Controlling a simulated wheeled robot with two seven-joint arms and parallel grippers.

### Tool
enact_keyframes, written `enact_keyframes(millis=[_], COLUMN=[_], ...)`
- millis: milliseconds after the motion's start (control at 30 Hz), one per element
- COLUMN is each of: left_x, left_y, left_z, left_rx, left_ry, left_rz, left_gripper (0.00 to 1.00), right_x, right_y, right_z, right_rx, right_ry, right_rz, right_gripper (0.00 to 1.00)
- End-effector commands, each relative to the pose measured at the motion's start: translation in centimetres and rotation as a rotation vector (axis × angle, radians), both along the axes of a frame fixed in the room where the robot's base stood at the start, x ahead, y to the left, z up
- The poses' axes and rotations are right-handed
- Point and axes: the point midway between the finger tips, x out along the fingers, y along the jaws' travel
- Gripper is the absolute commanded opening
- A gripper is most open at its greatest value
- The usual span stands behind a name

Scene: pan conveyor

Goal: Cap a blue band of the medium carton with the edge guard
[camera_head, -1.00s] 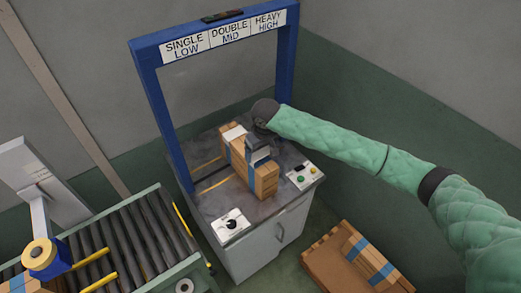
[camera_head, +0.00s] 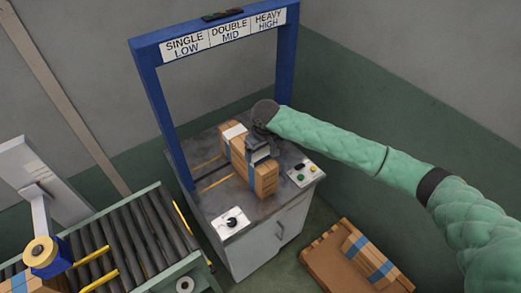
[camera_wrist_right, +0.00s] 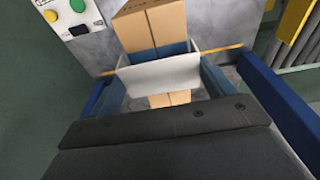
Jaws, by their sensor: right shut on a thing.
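I cannot tell whether the guard touches the carton. My left gripper is not in view.
A blue frame (camera_head: 152,100) with a sign stands over the bench (camera_head: 215,205). Control boxes (camera_head: 305,173) and (camera_head: 232,223) sit on its corners. A roller conveyor (camera_head: 140,235) is at the left.

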Motion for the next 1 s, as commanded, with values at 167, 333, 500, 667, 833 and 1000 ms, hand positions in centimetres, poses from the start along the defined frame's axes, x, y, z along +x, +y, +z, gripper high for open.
enact_keyframes(millis=[167,333,500,667,833,1000], left_x=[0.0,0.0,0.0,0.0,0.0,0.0], left_y=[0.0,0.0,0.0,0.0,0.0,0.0], left_z=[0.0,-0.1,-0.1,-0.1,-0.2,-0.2], left_rx=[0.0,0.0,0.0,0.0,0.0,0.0], left_ry=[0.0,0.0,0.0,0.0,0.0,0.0], left_rz=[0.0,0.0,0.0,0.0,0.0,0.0], left_gripper=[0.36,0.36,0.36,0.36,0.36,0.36], right_x=[0.0,0.0,0.0,0.0,0.0,0.0], right_y=[0.0,0.0,0.0,0.0,0.0,0.0], right_z=[-0.4,-0.7,-1.0,-1.3,-1.7,-2.0], right_rx=[0.0,0.0,-0.001,-0.001,0.0,0.0], right_ry=[0.0,0.0,-0.001,-0.001,0.0,0.0], right_rz=[0.0,0.0,0.0,0.0,0.0,0.0], right_gripper=[0.61,0.61,0.61,0.61,0.61,0.61])
